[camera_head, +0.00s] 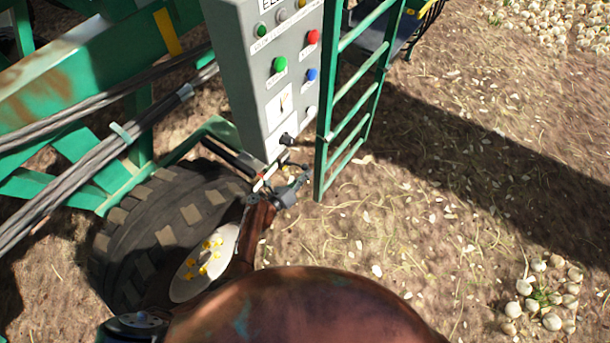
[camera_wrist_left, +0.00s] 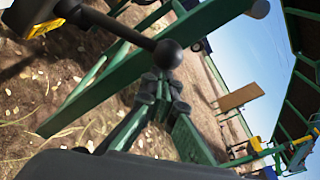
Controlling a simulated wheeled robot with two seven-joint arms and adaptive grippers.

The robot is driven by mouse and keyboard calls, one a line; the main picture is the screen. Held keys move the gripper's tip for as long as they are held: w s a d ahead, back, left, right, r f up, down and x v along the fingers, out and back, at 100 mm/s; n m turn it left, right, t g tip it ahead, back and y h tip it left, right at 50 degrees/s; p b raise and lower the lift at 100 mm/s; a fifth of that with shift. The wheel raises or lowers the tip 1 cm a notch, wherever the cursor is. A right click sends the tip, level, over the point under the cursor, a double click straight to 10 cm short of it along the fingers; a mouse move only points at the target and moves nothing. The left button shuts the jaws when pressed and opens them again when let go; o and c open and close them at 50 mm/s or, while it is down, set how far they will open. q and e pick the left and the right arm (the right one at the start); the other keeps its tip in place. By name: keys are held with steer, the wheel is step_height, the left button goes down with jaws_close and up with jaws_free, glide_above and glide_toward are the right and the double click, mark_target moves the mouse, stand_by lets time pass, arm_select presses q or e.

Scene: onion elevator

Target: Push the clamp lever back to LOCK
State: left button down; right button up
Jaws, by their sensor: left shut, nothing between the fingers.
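The clamp lever shows in the head view as a thin pale rod with a black knob (camera_head: 287,139), low beside the grey control box. In the left wrist view a dark rod ends in a black ball knob (camera_wrist_left: 168,54), large and close to the camera. My left gripper (camera_head: 291,189) is shut and empty, just below the knob and close beside the rod; I cannot tell whether they touch. No LOCK marking is readable. My right gripper is not in view.
The grey control box (camera_head: 255,95) with coloured buttons stands above the lever. A green ladder (camera_head: 322,150) rises just right of the gripper. A large tyre (camera_head: 125,235) and green frame lie left. Onions (camera_head: 552,321) lie at lower right; the ground between is open.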

arm_select(q)
step_height(320, 180, down, 4)
steer(key=d+r+b, duration=0.1)
steer(key=d+b, duration=0.1)
steer(key=p+v, duration=0.4)
steer(key=v, duration=0.6)
steer(key=shift+s, duration=0.35)
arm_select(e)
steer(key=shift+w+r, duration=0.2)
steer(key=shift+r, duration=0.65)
arm_select(q)
steer(key=shift+a+r, duration=0.1)
